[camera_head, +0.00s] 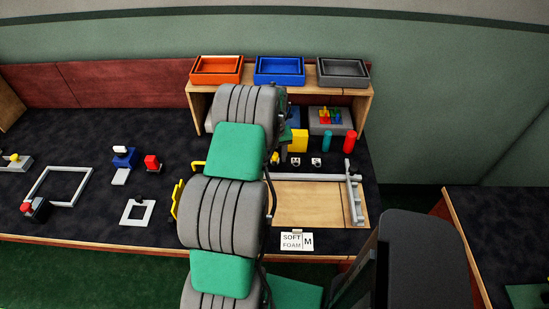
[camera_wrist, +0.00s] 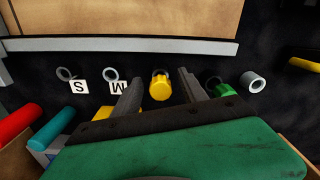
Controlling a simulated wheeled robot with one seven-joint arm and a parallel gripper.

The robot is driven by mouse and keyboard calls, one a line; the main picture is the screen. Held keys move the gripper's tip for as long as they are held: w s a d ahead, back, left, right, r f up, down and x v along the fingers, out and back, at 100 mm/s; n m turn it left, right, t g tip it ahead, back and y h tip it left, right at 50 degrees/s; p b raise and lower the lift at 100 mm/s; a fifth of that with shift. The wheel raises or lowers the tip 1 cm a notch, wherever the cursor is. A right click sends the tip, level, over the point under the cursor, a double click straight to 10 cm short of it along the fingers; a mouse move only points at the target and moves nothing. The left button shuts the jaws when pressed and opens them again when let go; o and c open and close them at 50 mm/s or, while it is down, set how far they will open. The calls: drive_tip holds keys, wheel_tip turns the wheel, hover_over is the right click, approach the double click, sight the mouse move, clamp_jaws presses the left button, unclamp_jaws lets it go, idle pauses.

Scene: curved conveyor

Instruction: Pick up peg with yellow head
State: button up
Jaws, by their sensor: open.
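The peg with the yellow head (camera_wrist: 161,88) shows in the wrist view, standing at a dark ring on the black table. My gripper (camera_wrist: 160,77) is open, with one finger on each side of the yellow head. I cannot tell whether either finger touches it. In the head view a small yellow piece (camera_head: 275,158) shows just right of my arm and appears to be the same peg. My arm hides most of the gripper there.
A green-headed peg (camera_wrist: 228,90) and a grey ring (camera_wrist: 255,82) stand close to the right finger. A yellow block (camera_head: 299,141), teal cylinder (camera_head: 327,140) and red cylinder (camera_head: 349,142) stand nearby. A grey rail (camera_wrist: 120,45) runs beyond.

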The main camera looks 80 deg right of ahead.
drive_tip(key=shift+c, duration=0.5)
clamp_jaws()
drive_tip(key=shift+r, duration=0.1)
